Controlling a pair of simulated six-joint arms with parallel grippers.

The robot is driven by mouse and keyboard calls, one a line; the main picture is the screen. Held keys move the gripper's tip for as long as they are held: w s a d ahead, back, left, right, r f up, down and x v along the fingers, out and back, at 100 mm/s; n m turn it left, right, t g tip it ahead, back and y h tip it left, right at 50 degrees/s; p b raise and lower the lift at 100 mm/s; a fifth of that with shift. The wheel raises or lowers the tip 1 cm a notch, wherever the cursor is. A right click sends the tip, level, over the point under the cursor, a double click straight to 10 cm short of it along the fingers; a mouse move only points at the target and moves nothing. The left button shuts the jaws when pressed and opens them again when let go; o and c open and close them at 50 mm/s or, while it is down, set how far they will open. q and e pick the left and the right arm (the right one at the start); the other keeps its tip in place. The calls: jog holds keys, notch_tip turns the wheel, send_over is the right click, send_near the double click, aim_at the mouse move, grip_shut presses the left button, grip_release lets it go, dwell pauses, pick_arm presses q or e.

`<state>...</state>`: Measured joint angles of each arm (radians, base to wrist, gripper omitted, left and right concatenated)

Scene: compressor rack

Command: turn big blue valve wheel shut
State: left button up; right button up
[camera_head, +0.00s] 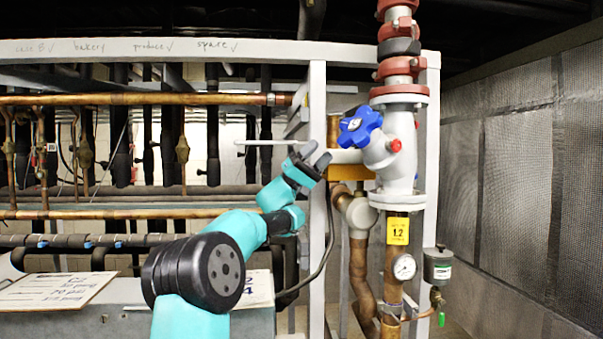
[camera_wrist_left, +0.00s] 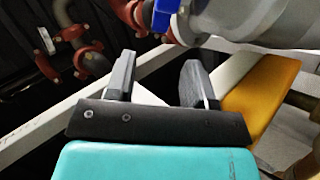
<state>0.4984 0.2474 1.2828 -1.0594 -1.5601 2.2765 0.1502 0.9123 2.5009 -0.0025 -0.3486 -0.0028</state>
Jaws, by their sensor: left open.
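The big blue valve wheel (camera_head: 360,126) sits on the left side of a grey valve body (camera_head: 399,150) in the head view. Only a blue edge of the wheel (camera_wrist_left: 165,14) shows at the top of the left wrist view, beside the grey body. My left gripper (camera_head: 317,157) is a little below and to the left of the wheel, apart from it. In the left wrist view its two dark fingers (camera_wrist_left: 158,78) are spread with nothing between them. My right gripper is in neither view.
A vertical pipe with a yellow 1.2 tag (camera_head: 398,232) and a gauge (camera_head: 404,267) runs below the valve. A white frame post (camera_head: 317,200) stands behind my left gripper. A copper pipe (camera_head: 150,99) crosses the left. A mesh wall (camera_head: 520,170) bounds the right.

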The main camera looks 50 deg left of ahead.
pick_arm(q)
jog(key=v, duration=0.6)
jog(key=shift+s+a+f, duration=0.15)
jog(key=shift+f, duration=0.15)
